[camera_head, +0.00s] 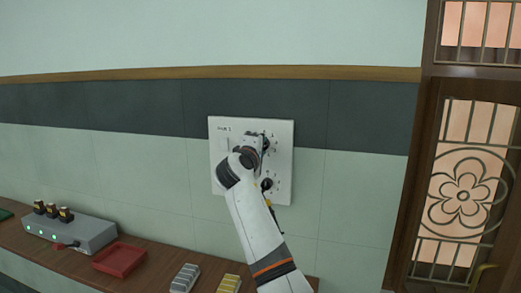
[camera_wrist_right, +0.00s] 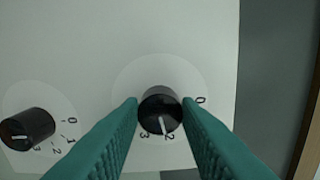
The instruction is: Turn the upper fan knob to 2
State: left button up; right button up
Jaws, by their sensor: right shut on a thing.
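The white fan panel (camera_head: 226,170) is on the wall, with an upper and a lower knob. My right gripper (camera_head: 262,145) is at the upper knob and partly hides it in the head view. In the right wrist view the black upper knob (camera_wrist_right: 160,110) sits between the teal fingertips of the gripper (camera_wrist_right: 160,103), which is shut on it. The knob's white pointer line points down, at about the 2. The 0 and 3 show; the 1 is hidden behind a finger. My left gripper is out of view.
The lower knob (camera_head: 266,184) is below the gripper; it also shows in the wrist view (camera_wrist_right: 28,129). A wooden bench (camera_head: 150,275) below holds a grey box (camera_head: 75,235), a red tray (camera_head: 119,259) and small blocks. A latticed door (camera_head: 460,180) is at the right.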

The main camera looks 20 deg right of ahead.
jog(key=shift+f, duration=0.1)
jog(key=o, duration=1)
jog(key=b+v, duration=0.4)
jog(key=v, duration=0.8)
